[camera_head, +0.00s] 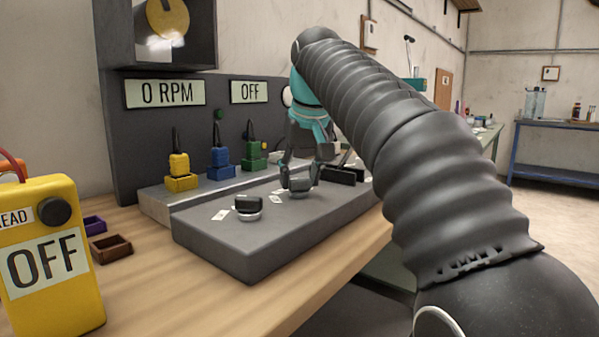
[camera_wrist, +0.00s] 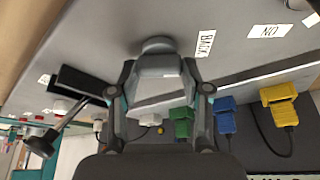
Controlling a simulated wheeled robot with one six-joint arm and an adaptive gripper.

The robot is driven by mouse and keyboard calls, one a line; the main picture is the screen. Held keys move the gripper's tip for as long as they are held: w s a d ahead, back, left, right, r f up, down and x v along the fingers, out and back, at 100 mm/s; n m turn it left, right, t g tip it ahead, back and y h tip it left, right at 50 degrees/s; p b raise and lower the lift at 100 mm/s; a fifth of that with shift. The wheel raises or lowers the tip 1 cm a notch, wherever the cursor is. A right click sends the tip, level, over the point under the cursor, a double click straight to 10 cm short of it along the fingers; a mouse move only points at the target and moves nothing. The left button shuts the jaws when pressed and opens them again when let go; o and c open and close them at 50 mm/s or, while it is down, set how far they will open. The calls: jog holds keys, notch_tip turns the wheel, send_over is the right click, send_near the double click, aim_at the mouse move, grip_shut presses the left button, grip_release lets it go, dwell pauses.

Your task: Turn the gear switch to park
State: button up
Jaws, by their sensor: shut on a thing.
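The knob that my gripper (camera_head: 300,186) holds sits on the dark grey control panel (camera_head: 245,238). In the wrist view this grey knob (camera_wrist: 158,46) shows between my two fingers, next to a white label reading BACK (camera_wrist: 206,43). My fingers (camera_wrist: 160,88) close on its two sides. I cannot read a PARK label, and the knob's pointing direction is unclear. In the head view my gripper hides most of the knob. A second black knob (camera_head: 248,204) stands on the panel to the left, apart from my gripper.
Yellow (camera_head: 180,170), blue (camera_head: 221,160) and green (camera_head: 253,157) plugs stand behind the panel. A black handle (camera_head: 342,175) lies right of my gripper; it also shows in the wrist view (camera_wrist: 82,84). A yellow box (camera_head: 50,290) stands front left.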

jog(key=shift+r+m+h+p, duration=0.2)
jog(key=shift+m+h+p, duration=0.2)
jog(key=shift+m+p, duration=0.65)
jog(key=m+h+p, duration=0.1)
jog(key=m+p, duration=0.1)
jog(key=shift+a+m, duration=0.15)
jog(key=shift+m, duration=0.2)
jog(key=m+h, duration=0.1)
jog(key=m, duration=0.2)
jog(key=shift+f, duration=0.2)
jog(key=shift+a+m+g+h, duration=0.1)
jog(key=shift+m+g+h, duration=0.2)
jog(key=shift+m+h, duration=0.85)
jog(key=shift+m+y, duration=0.45)
jog(key=shift+m, duration=0.2)
jog(key=o, duration=1.2)
jog(key=shift+c, duration=0.2)
